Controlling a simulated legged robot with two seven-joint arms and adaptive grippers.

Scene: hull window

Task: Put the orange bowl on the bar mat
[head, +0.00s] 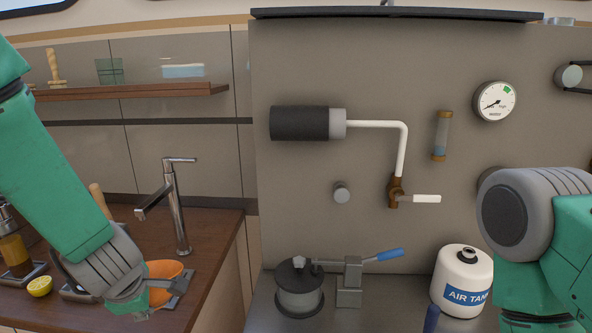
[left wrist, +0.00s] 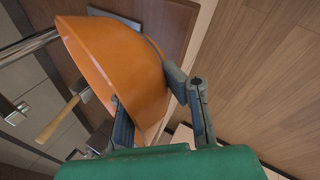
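The orange bowl (head: 164,270) is at the right part of the wooden counter in the head view, beside my left gripper (head: 150,291). In the left wrist view the bowl (left wrist: 115,65) is large and tilted. One finger of my left gripper (left wrist: 150,100) is partly hidden by the bowl and the other touches its right side, so the bowl wall is between them. A dark flat piece with a pale edge, seemingly the bar mat (head: 187,277), shows beside and below the bowl; most of it is hidden. My right gripper is out of view; only its arm shows.
A tall tap (head: 177,205) stands behind the bowl. A lemon half (head: 40,286) and a soap-like bottle (head: 14,245) are at the left. The counter ends just right of the bowl. A pot (head: 299,287) and an air tank (head: 462,280) stand at the grey panel.

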